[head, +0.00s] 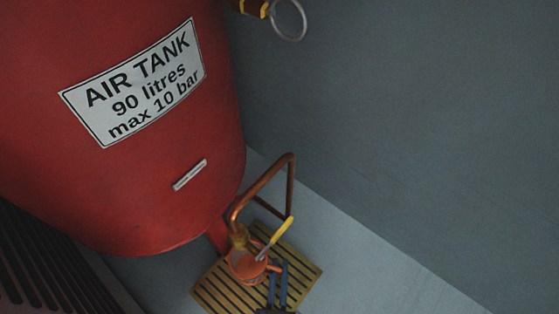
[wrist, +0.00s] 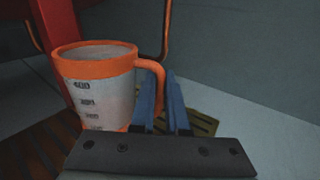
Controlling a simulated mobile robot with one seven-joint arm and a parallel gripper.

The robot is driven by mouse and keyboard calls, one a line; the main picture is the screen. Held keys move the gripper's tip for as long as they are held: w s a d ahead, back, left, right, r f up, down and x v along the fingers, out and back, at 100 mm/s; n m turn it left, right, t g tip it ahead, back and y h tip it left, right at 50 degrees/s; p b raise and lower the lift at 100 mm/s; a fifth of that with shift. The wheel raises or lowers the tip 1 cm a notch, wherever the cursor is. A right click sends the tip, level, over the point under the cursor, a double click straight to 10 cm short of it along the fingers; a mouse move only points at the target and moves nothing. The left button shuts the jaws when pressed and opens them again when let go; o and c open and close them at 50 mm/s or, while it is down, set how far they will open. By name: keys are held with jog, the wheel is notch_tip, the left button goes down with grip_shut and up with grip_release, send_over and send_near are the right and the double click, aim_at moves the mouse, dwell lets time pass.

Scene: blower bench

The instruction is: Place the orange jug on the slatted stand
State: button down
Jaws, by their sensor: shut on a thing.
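The orange jug (head: 246,266) is in front of the red tank's base in the head view. In the wrist view the jug (wrist: 100,88) is upright, with an orange rim and handle and a pale body with volume marks. My gripper (head: 277,268) has blue fingers, shut on the jug's handle; they also show in the wrist view (wrist: 168,100). The yellow slatted stand (head: 308,271) lies under and around the jug in the head view, and a piece of it (wrist: 203,122) shows behind the fingers. The jug's base is partly hidden, so I cannot tell whether it touches the slats.
A red air tank (head: 215,110) rises at the left. A bent copper pipe (head: 290,185) stands close behind the jug. A yellow-handled tool (head: 282,230) shows just beside the jug. A dark grille (head: 40,260) is at lower left. The pale floor to the right is clear.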

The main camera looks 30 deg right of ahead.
jog(key=c, duration=0.9)
grip_release()
jog(key=shift+f, duration=0.1)
jog(key=p+v, duration=0.2)
jog(key=v, duration=0.3)
jog(key=p+v, duration=0.2)
jog(key=v, duration=0.3)
jog(key=shift+s+a+r, duration=0.1)
jog(key=shift+r, duration=0.1)
jog(key=shift+p+v, duration=0.3)
jog(key=shift+v, duration=0.55)
jog(key=shift+f, duration=0.1)
jog(key=shift+s, duration=0.1)
